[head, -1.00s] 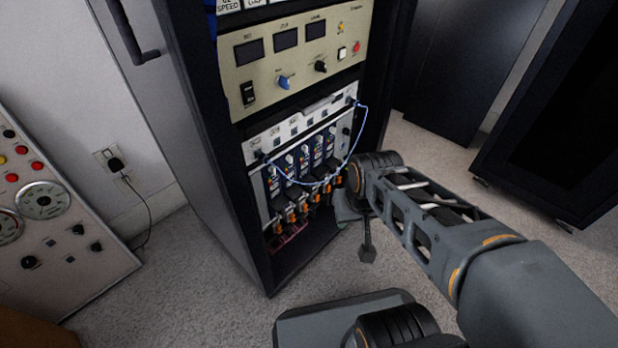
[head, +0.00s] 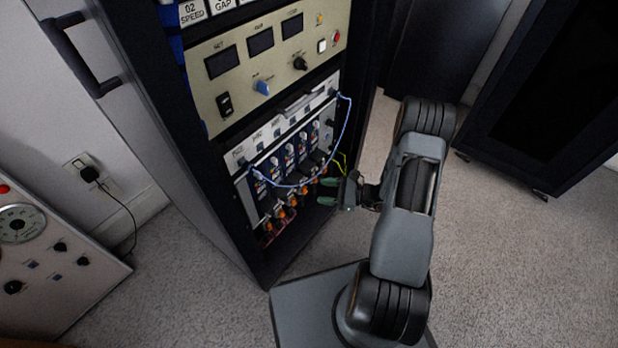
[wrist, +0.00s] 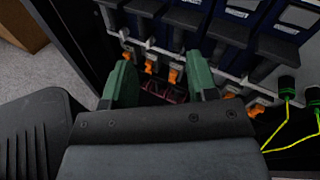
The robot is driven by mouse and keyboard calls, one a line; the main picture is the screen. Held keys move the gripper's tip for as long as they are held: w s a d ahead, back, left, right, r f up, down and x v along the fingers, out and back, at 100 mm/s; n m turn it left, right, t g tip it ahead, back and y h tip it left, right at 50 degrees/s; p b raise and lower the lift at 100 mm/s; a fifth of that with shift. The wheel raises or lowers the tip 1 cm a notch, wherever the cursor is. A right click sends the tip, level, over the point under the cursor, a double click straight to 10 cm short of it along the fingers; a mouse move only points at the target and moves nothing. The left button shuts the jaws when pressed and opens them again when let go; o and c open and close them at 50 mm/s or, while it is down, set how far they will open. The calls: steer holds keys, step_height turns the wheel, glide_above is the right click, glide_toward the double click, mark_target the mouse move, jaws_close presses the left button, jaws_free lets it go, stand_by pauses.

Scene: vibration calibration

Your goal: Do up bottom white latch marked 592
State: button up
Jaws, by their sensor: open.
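The rack (head: 255,262) holds a row of blue modules (head: 290,160) in its lower bay, with small white parts on their fronts and orange clips (head: 281,213) below them. No marking 592 can be read, so I cannot tell which latch bears it. My gripper (head: 327,191) is open and empty, to the right of the module row and pointing at the rack. In the wrist view its two green fingers (wrist: 160,70) stand apart below the blue modules (wrist: 245,22), with dark levers and orange clips (wrist: 175,75) beyond them.
A blue cable (head: 349,125) loops across the module row. Yellow-green wires (head: 341,165) hang near my gripper, and their dark plugs (wrist: 287,84) show at the right of the wrist view. A beige control panel (head: 270,60) sits above. Carpet (head: 500,250) is clear at right.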

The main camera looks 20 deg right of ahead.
mark_target(305, 178)
steer(key=d+f+m+t+h, duration=0.4)
steer(key=d+f+m+t, duration=0.1)
steer(key=f+m+t, duration=0.25)
steer(key=b+x, duration=0.2)
steer(key=x, duration=1.1)
steer(key=shift+w+f+b, duration=0.25)
steer(key=shift+f+b, duration=0.15)
steer(key=shift+f, duration=0.05)
steer(key=shift+g, duration=0.25)
